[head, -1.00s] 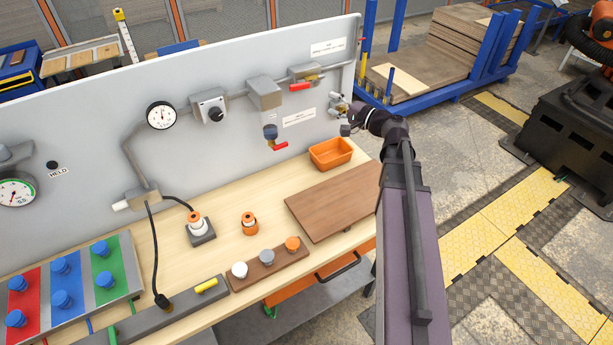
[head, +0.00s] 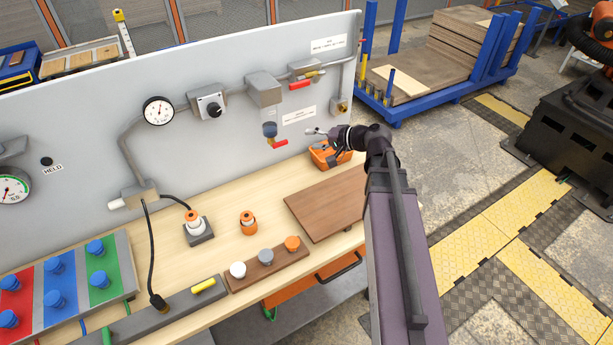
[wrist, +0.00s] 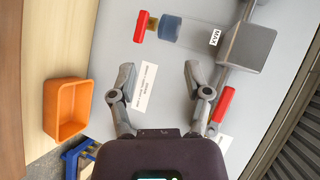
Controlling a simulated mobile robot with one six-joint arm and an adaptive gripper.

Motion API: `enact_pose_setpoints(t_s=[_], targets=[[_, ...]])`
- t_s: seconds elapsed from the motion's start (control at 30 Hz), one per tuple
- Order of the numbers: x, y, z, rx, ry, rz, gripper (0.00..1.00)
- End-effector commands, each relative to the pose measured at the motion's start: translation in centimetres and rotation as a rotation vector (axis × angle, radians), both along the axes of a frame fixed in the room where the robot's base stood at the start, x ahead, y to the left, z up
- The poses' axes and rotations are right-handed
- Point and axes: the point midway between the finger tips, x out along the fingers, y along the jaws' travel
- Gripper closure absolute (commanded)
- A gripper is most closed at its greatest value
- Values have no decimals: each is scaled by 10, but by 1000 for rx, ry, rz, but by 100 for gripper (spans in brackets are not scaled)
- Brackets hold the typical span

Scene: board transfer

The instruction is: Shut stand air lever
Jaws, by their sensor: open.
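A red lever (head: 299,85) sits on a valve at the upper right of the grey board and lies roughly along the pipe. A second red lever (head: 280,143) is under the hanging filter unit (head: 265,92). I cannot read which label names the stand air. The lower lever (wrist: 141,26) shows at the top.
An orange bin (head: 322,155) stands on the bench below my gripper, partly hidden by my arm. A brown board (head: 325,205) lies in front of it. A dial gauge (head: 159,111) and a knob box (head: 208,105) are on the panel to the left. White labels (head: 299,115) are beside the levers.

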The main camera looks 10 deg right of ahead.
Motion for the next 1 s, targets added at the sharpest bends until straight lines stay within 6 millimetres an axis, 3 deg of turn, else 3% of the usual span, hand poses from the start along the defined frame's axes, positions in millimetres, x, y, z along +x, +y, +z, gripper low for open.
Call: enact_pose_setpoints(t_s=[0.6,1.0], targets=[[-37,31,-71,-282,122,154,37],[-47,35,-87,-359,155,192,37]])
